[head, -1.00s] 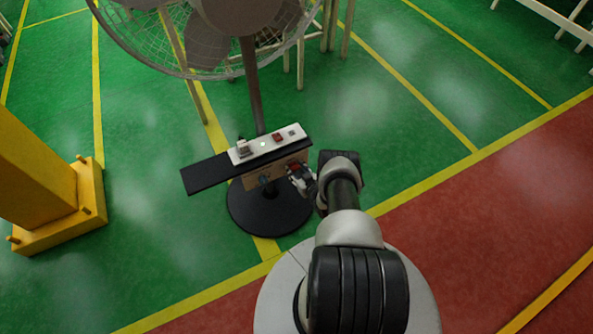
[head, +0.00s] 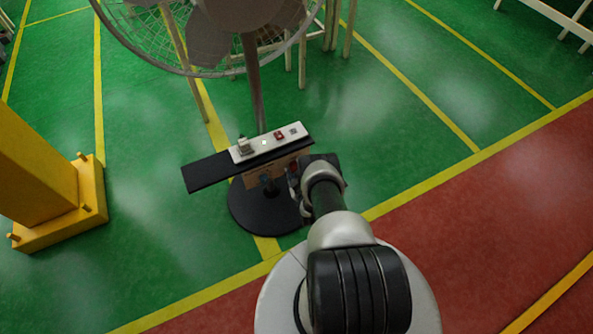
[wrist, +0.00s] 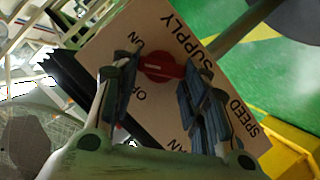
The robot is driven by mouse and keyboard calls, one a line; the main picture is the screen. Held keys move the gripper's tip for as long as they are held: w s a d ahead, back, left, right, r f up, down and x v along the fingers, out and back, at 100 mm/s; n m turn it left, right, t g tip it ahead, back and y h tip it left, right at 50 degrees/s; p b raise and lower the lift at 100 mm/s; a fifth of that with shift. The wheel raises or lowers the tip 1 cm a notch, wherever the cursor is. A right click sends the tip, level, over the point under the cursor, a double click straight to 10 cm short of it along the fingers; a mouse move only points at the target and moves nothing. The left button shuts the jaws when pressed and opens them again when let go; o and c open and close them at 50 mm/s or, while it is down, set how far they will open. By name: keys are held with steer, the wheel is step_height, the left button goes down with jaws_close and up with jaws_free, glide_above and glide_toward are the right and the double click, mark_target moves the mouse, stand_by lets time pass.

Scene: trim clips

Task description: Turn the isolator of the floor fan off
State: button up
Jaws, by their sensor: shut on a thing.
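The floor fan (head: 255,70) stands on a dark pole with a round black base (head: 245,215). A tan panel (wrist: 152,25) below the shelf carries the words SUPPLY, ON, OFF and SPEED. The isolator is a red handle (wrist: 162,68) under SUPPLY; a bit of red also shows in the head view (head: 292,167). My gripper (wrist: 160,66) is shut on the red handle, one finger at each end of it. The fingers partly cover the labels, and I cannot tell exactly which mark the handle points at. In the head view my wrist mostly hides my gripper.
A black shelf (head: 208,172) bears a white strip (head: 265,142) with a plug, a green light and a red switch, just above my gripper. A dark knob (head: 265,180) sits left on the panel. A yellow post (head: 35,175) stands at left.

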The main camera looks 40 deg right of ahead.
steer(key=shift+o, duration=0.2)
steer(key=shift+a+n+h, duration=0.1)
steer(key=shift+n+h, duration=0.2)
steer(key=shift+n, duration=0.2)
steer(key=shift+w, duration=0.1)
steer(key=shift+c, duration=0.2)
steer(key=o, duration=1.1)
steer(key=v, duration=1.2)
steer(key=shift+a, duration=0.1)
